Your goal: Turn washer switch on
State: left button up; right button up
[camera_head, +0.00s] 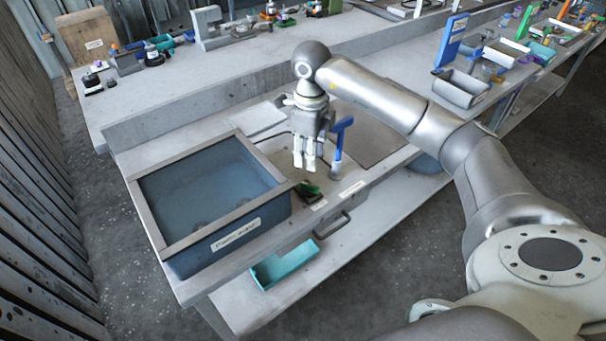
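The washer is a blue-grey open tank (190,245) with a grey rim and a white label on its front, at the left end of the near bench. A small black switch with a green rocker (309,189) sits on the bench just right of the tank. A small label lies beside it. My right gripper (305,168) points straight down above and slightly behind the switch, apart from it. Its light fingertips are close together and nothing shows between them. My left gripper is not in view.
A blue upright tool or handle (341,140) stands just right of my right gripper. A teal tray (284,265) lies on the lower shelf. A grey bin (460,90) and other items stand further right.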

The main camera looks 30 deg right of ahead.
aim_at(310, 184)
jog(key=f, duration=0.2)
jog(key=f+p, duration=0.1)
jog(key=s+f, duration=0.1)
jog(key=f, duration=0.1)
jog(key=shift+f+p, duration=0.3)
jog(key=shift+f, duration=0.05)
jog(key=f, duration=0.2)
jog(key=shift+w+f+p, duration=0.2)
jog(key=shift+f+p, duration=0.1)
jog(key=shift+f, duration=0.85)
jog(key=shift+c, duration=0.5)
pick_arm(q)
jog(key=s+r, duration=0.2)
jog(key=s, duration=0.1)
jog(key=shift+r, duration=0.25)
pick_arm(e)
grip_shut()
